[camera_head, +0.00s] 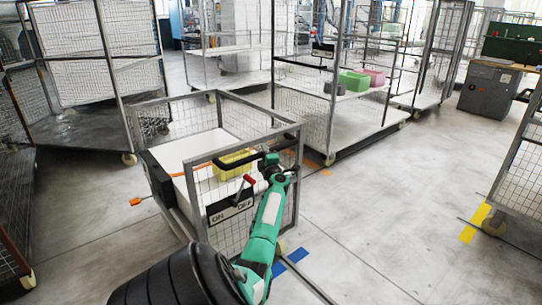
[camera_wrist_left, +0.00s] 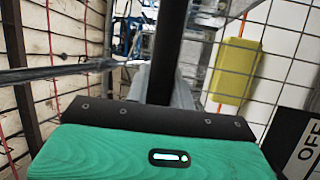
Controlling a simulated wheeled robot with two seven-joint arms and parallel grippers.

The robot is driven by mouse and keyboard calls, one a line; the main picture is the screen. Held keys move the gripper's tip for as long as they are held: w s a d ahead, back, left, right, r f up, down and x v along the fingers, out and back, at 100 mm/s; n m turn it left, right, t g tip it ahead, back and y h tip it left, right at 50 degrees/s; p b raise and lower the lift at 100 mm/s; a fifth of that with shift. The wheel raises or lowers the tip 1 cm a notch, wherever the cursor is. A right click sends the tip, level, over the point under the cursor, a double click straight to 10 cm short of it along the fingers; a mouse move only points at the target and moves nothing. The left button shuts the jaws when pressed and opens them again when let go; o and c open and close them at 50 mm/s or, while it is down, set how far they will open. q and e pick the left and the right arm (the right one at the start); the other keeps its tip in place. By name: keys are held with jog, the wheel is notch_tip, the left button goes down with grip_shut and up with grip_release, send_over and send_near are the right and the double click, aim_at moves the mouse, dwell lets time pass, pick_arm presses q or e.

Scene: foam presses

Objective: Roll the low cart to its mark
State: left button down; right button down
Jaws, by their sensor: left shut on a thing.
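The low cart (camera_head: 296,205) is a grey-framed mesh cart with a white shelf, standing just in front of me in the head view. My left gripper (camera_head: 270,160) is at its near top rail, towards the right corner, and is shut on that rail. In the left wrist view a dark bar (camera_wrist_left: 168,50) runs away from the gripper, with mesh on both sides. Blue tape (camera_head: 291,261) lies on the floor at the cart's near right. Yellow tape (camera_head: 474,222) lies farther right. I cannot tell which tape is the cart's mark. My right gripper is not in view.
A yellow bin (camera_head: 233,160) sits in the cart; an ON/OFF plate (camera_head: 230,209) hangs on its near side. A tall cage cart (camera_head: 340,140) with green and pink bins stands behind. Another cage (camera_head: 525,170) stands at the right edge. The floor between is clear.

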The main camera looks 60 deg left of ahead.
pick_arm(q)
jog(key=shift+s+a, duration=0.1)
jog(key=shift+a, duration=0.2)
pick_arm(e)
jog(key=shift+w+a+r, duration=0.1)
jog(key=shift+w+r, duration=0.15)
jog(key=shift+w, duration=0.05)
pick_arm(q)
jog(key=c, duration=1.2)
grip_release()
jog(key=shift+d+f, duration=0.15)
jog(key=shift+d, duration=0.35)
jog(key=p+v, duration=0.1)
jog(key=v, duration=1.1)
jog(key=shift+s+d, duration=0.15)
jog(key=shift+d, duration=0.2)
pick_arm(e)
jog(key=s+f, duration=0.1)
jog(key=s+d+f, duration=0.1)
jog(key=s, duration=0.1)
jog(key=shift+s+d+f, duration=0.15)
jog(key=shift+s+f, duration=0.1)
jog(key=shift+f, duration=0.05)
